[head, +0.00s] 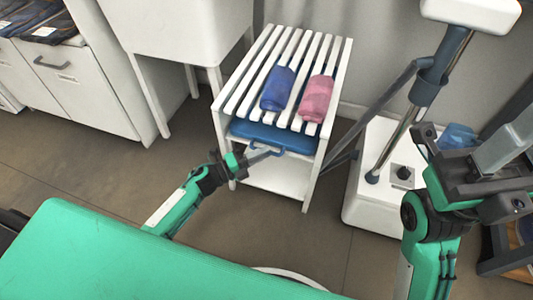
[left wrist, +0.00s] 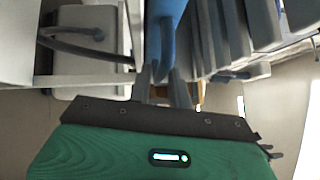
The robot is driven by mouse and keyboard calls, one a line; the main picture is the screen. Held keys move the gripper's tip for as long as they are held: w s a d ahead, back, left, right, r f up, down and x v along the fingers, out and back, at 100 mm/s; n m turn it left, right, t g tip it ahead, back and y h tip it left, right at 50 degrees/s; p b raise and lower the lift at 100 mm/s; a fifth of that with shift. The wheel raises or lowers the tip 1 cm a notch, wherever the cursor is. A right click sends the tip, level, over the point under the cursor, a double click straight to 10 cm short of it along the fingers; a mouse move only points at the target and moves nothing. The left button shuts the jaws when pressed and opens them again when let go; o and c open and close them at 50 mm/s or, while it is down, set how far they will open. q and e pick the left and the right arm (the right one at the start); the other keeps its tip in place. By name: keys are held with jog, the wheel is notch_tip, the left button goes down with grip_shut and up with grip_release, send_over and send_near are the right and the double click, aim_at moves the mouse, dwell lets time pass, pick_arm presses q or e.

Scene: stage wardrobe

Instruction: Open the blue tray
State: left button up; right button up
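The blue tray (head: 300,139) sits under the slatted top of a white stand, with a blue handle at its front. My left gripper (head: 264,156) is at this handle, in front of the tray. In the left wrist view my left fingers (left wrist: 166,76) are a small gap apart, and a blue part of the tray (left wrist: 166,25) reaches down to between them. I cannot tell whether they press on the handle. My right gripper (head: 500,155) is at the right edge, far from the tray; its finger state is unclear.
A blue roll (head: 278,88) and a pink roll (head: 316,98) lie on the white slats (head: 248,88). A white box with a metal pole (head: 398,110) stands to the right of the stand. White cabinets (head: 85,75) are at left. Floor in front of the stand is clear.

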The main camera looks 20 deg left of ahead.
pick_arm(q)
jog(key=shift+x, duration=1)
grip_shut()
jog(key=shift+s, duration=0.15)
